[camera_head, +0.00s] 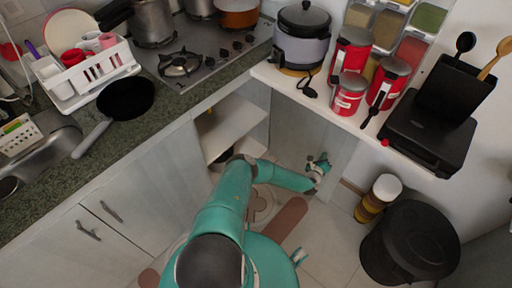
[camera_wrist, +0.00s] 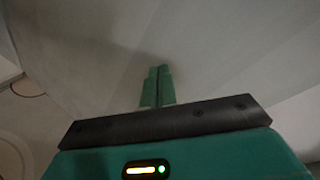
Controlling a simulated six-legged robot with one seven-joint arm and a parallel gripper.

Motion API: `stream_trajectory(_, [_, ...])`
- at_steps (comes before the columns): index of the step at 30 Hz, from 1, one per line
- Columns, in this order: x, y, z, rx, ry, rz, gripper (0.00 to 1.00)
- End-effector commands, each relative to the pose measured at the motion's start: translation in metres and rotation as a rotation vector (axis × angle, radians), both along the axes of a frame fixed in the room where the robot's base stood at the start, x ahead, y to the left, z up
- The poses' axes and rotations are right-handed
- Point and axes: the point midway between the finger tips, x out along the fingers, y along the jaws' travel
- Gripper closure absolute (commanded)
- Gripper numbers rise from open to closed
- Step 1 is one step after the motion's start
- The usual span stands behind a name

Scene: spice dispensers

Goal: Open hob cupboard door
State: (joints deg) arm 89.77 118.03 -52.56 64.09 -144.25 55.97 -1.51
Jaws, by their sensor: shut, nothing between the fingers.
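The cupboard under the hob (camera_head: 190,60) stands open, with its white shelf (camera_head: 232,125) and inside showing. A pale grey panel (camera_head: 300,130), which looks like its door, stands swung out to the right of the opening. My gripper (camera_head: 319,163) is low, near that panel's outer part. In the wrist view the two green fingers of my gripper (camera_wrist: 157,86) are together and empty. Their tips point at a pale flat surface (camera_wrist: 220,50); I cannot tell whether they touch it. No handle shows on the panel.
Closed cupboard doors with handles (camera_head: 112,211) are at the left. A black bin (camera_head: 410,242) and a jar with a pale lid (camera_head: 378,198) stand on the floor at the right. A pan (camera_head: 126,99) sits on the worktop, its handle over the edge.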

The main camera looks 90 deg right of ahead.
Motion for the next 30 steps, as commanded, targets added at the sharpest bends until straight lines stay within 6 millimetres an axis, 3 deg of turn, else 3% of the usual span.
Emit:
stream_trajectory(11, [0.002, 0.002, 0.000, 0.001, 0.000, 0.001, 1.00])
stream_trajectory(30, [0.034, 0.050, 0.000, 0.001, 0.000, 0.001, 1.00])
